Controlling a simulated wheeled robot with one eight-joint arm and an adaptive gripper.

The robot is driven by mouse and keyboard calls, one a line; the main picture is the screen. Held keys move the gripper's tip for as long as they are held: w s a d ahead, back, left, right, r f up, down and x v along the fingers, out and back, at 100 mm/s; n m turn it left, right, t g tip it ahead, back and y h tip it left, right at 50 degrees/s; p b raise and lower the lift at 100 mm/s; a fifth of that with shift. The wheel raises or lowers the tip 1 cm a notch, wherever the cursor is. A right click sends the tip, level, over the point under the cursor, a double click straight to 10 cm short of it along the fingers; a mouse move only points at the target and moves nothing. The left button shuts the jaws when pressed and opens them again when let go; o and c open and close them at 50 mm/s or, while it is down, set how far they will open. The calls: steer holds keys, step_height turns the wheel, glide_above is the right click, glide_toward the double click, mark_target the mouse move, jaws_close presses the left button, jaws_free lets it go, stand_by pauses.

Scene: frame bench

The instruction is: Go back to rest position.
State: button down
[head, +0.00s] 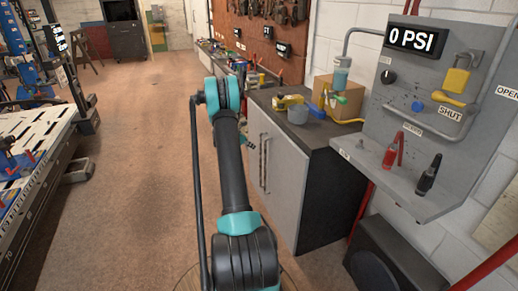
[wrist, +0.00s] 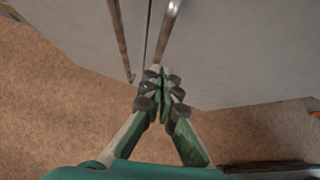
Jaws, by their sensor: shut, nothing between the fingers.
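My gripper (wrist: 160,85) shows in the wrist view with its two green and grey fingers together and nothing between them. It points at the grey cabinet doors (wrist: 235,50), near two long metal handles (wrist: 120,40). In the head view my arm reaches forward over the floor, to the left of the cabinet (head: 283,165). The gripper itself is mostly hidden behind the arm there. The wrist view does not make clear whether the fingers touch the cabinet.
A grey panel (head: 450,85) with a "0 PSI" display (head: 416,39), padlock and valves is on the right wall. A cardboard box (head: 338,92) and small items stand on the cabinet top. A slotted white table (head: 30,140) is on the left. The brown floor (head: 140,150) between is open.

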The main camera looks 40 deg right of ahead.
steer(key=v, duration=0.8)
steer(key=shift+a, duration=0.2)
steer(key=shift+r, duration=0.1)
steer(key=s+a+r+m+t+y, duration=0.2)
steer(key=s+a+r+m, duration=0.25)
steer(key=s+a, duration=0.55)
steer(key=s+a+r+m+t+y, duration=0.15)
steer(key=s+a+r+m, duration=0.35)
steer(key=a, duration=0.8)
steer(key=s+a+f+m+y, duration=0.1)
steer(key=s+a+m, duration=0.3)
steer(key=s+a, duration=0.5)
steer(key=s+a+f+m+t+y, duration=0.1)
steer(key=s+a+m+y, duration=0.2)
steer(key=s+a, duration=0.5)
steer(key=s+y, duration=0.1)
steer(key=s, duration=0.7)
steer(key=shift+a+f+m, duration=0.35)
steer(key=shift+y, duration=0.25)
